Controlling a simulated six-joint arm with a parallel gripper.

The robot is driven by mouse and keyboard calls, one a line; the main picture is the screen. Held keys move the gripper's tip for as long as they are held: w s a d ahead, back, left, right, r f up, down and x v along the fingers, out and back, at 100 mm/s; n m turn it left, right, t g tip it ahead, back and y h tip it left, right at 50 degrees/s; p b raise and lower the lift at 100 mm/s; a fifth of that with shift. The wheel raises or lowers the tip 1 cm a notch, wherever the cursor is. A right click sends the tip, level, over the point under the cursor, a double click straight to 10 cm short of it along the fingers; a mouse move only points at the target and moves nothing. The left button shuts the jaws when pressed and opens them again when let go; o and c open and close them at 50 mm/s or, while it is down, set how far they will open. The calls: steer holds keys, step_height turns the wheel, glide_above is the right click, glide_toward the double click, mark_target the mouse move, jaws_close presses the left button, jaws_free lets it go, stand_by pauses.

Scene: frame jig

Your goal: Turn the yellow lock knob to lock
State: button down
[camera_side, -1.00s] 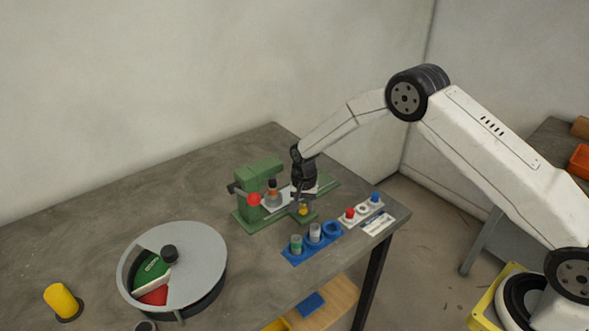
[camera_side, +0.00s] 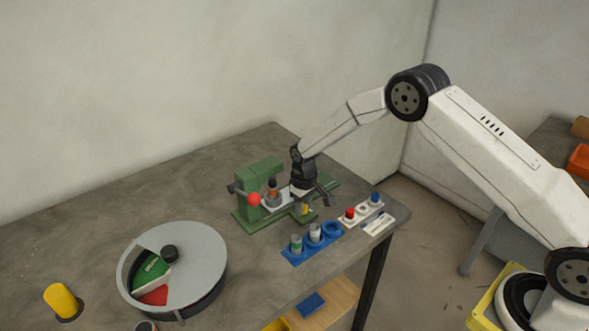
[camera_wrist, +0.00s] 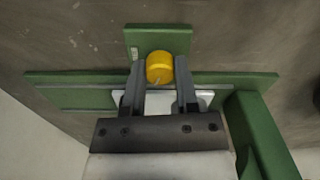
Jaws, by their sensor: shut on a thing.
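The yellow lock knob (camera_wrist: 160,67) sits on a green tab of the green jig (camera_wrist: 60,90) in the wrist view. My gripper (camera_wrist: 160,80) is shut on the knob, with one grey finger at each side of it. A thin line shows on the knob's top. In the side view my gripper (camera_side: 308,195) is low over the front of the green jig (camera_side: 259,171). There the yellow knob (camera_side: 304,209) is partly hidden beneath my gripper.
A red ball handle (camera_side: 254,199) sticks out of the jig's left part. A blue rack (camera_side: 296,258) and a white tray (camera_side: 350,220) with red and blue caps stand close on the right. A grey turntable (camera_side: 205,262) and a yellow cylinder (camera_side: 60,300) are farther left.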

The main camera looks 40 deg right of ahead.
mark_target(304, 207)
steer(key=shift+n, duration=2.2)
steer(key=shift+c, duration=1.8)
jaws_free()
steer(key=shift+r, duration=0.1)
steer(key=shift+r, duration=3.85)
